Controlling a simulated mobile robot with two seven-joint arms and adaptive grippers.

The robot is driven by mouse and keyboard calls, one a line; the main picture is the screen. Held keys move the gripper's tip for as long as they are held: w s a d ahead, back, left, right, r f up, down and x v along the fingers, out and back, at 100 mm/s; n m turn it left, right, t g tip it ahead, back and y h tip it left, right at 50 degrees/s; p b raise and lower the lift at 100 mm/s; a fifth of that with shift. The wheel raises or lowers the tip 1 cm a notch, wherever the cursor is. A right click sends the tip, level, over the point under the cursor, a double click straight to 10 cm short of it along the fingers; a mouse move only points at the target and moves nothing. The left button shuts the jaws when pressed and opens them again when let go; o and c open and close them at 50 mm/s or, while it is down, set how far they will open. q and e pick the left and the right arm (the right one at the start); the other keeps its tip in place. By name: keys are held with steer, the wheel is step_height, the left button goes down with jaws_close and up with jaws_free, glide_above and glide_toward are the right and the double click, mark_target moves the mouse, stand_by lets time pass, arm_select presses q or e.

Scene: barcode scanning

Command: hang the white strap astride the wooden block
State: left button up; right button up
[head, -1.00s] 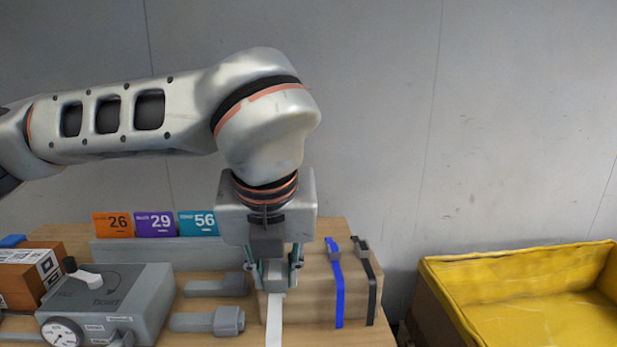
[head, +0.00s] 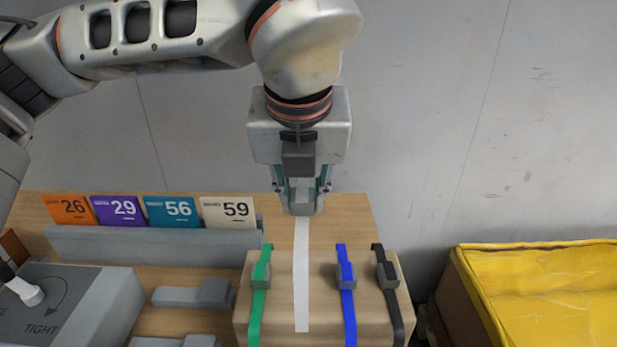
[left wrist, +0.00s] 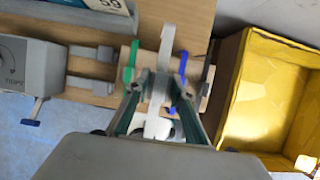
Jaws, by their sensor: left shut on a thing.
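The wooden block (head: 322,289) stands at the bottom middle of the head view. Green (head: 258,300), blue (head: 347,300) and black (head: 391,300) straps with buckles hang over it. In the left wrist view, the white strap (left wrist: 167,38) passes between the fingers (left wrist: 157,92). My right gripper is not in view.
A grey rack with numbered cards (head: 155,247) stands at the back left of the table. A grey device marked TIGHT (head: 85,300) and grey clamp-like pieces (head: 192,294) lie left of the block. A yellow-lined bin (head: 540,285) is at the right.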

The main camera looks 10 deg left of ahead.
mark_target(303, 219)
arm_select(q)
steer(key=shift+f, duration=0.25)
steer(key=shift+s+f+b, duration=0.1)
steer(key=shift+f+b, duration=0.35)
steer(key=shift+f, duration=0.1)
steer(key=shift+f+b, duration=0.3)
steer(key=shift+f, duration=0.25)
steer(key=shift+f+b, duration=0.4)
steer(key=shift+f, duration=0.4)
steer(key=shift+f+b, duration=0.45)
steer(key=shift+f, duration=0.35)
steer(key=shift+f+b, duration=1.05)
steer(key=shift+f, duration=1)
steer(key=shift+f+b, duration=0.35)
steer(key=shift+f, duration=0.45)
steer(key=shift+f+b, duration=0.4)
steer(key=shift+f, duration=0.65)
steer(key=shift+f+b, duration=0.45)
steer(key=shift+f, duration=0.8)
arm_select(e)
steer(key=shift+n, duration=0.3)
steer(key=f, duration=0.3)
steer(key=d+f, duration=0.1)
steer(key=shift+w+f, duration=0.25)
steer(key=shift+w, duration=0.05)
arm_select(q)
steer(key=shift+f, duration=0.15)
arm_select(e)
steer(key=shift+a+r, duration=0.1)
